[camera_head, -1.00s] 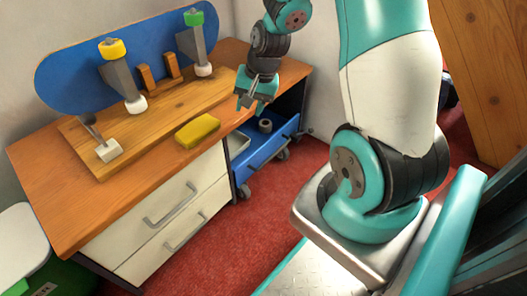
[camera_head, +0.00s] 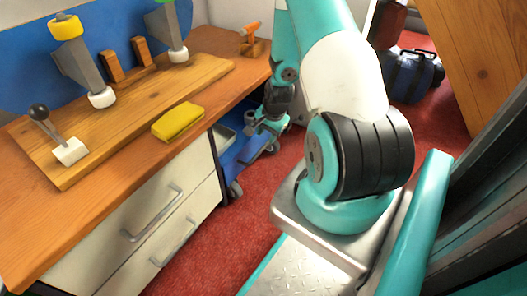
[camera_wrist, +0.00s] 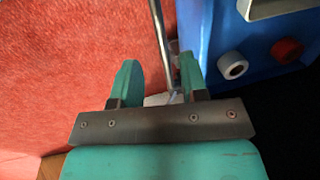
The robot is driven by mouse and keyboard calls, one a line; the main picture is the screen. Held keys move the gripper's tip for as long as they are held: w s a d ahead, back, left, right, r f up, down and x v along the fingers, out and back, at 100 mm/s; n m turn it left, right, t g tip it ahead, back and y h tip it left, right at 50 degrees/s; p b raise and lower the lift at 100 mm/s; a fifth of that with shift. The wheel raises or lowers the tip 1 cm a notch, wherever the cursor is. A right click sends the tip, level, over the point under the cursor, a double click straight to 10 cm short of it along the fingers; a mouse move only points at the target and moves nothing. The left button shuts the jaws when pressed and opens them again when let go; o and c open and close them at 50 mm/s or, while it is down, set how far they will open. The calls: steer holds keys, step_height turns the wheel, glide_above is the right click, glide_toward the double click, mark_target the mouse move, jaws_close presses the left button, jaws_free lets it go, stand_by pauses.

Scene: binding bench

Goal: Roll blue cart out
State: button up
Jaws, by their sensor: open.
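The blue cart (camera_head: 238,163) stands under the right end of the bench, with a caster showing at its lower left. My arm hides part of it. In the wrist view, the cart (camera_wrist: 213,30) is at the upper right and holds a white roll and a red roll. A thin metal bar (camera_wrist: 159,35), which looks like the cart's handle, runs along its left side. My gripper (camera_wrist: 158,80) is open, and the bar reaches between its fingers, closer to the right finger. I cannot tell if they touch. In the head view, my gripper (camera_head: 262,127) is low beside the cart.
The wooden bench (camera_head: 215,93) bears a yellow pad (camera_head: 178,121), a lever and clamps. White drawers (camera_head: 150,215) with bar handles are left of the cart. Red carpet (camera_head: 215,245) in front is clear. A dark blue bag (camera_head: 412,75) lies at the back right.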

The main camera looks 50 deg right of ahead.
mark_target(264, 147)
steer(key=f+b, duration=0.1)
steer(key=f, duration=0.2)
steer(key=w+f+b, duration=0.1)
steer(key=f, duration=0.2)
steer(key=shift+w+a+b, duration=0.1)
steer(key=shift+w+b, duration=0.05)
steer(key=shift+b, duration=0.15)
jaws_close()
